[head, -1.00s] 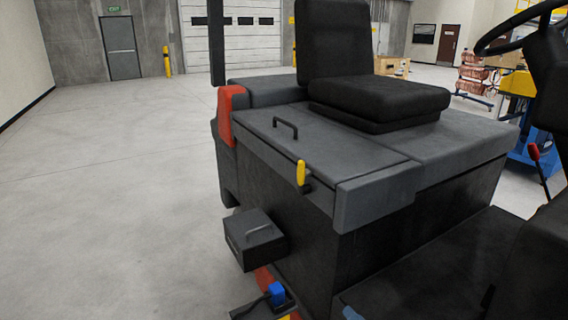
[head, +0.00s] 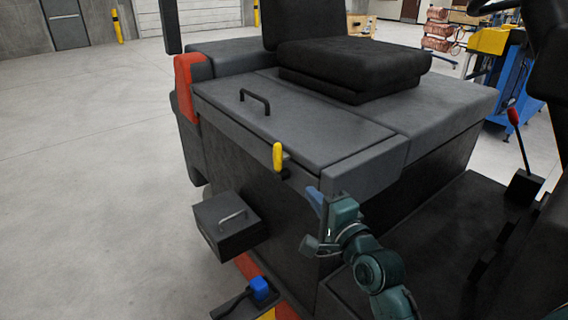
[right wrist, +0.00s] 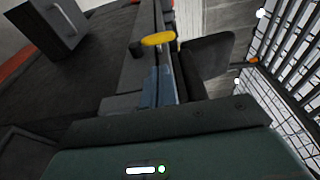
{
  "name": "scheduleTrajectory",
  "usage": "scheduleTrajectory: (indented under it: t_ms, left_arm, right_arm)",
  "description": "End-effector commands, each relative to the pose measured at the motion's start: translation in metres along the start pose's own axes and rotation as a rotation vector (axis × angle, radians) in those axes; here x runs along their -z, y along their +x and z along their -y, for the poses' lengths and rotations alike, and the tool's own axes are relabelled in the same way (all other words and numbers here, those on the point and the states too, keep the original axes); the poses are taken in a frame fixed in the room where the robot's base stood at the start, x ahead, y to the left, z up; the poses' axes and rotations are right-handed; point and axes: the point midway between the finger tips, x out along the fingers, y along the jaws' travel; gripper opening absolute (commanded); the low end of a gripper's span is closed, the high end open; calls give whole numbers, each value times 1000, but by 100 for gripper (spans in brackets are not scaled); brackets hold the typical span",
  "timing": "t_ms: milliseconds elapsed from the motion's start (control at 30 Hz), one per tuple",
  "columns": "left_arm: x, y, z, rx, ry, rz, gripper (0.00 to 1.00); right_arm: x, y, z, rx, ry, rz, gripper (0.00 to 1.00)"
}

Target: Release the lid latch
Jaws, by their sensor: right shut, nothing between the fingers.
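The yellow lid latch (head: 278,156) stands upright at the front edge of the dark grey lid (head: 300,127), below the seat. It also shows as a yellow shape in the right wrist view (right wrist: 158,39), beyond the fingers. My right gripper (head: 314,195) is shut and empty, with bluish fingers, at the right of the latch and a little lower. A gap separates the fingers from the latch. The fingers also show in the right wrist view (right wrist: 158,88). My left gripper is not in view.
A black handle (head: 255,97) stands on the lid. A dark box with a handle (head: 225,222) juts out low on the machine's side, above a blue plug (head: 259,287). The black seat (head: 350,65) is behind the lid. Open floor lies at the left.

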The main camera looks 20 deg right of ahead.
Motion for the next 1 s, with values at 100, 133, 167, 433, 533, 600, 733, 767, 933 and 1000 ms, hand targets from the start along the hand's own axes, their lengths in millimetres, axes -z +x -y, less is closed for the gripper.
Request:
scheduleTrajectory:
  t_ms: [100, 133, 167, 433, 533, 600, 733, 767, 933, 1000]
  left_arm:
    - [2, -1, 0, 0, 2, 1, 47]
    - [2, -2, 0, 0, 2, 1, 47]
    - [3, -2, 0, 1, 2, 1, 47]
    - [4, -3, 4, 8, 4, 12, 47]
    - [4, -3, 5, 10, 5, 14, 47]
    - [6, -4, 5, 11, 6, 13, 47]
    - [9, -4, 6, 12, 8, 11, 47]
    - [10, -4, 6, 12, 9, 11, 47]
    - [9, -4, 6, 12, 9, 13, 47]
    - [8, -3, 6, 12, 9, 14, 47]
  right_arm:
    - [0, 11, 2, 2, -1, 0, 0]
    - [0, 15, 2, 1, -1, 0, 0]
    - [0, 20, 2, 3, -2, 0, 0]
    - [0, 77, 3, 1, -2, 0, 0]
    - [0, 98, 3, 1, -3, 1, 0]
    - [0, 109, 2, 1, -4, 1, 0]
    - [0, 126, 2, 1, -2, 0, 0]
    - [0, 128, 2, 1, -3, 1, 0]
    - [0, 138, 0, 0, -3, 0, 0]
    - [0, 138, 0, 0, -3, 0, 0]
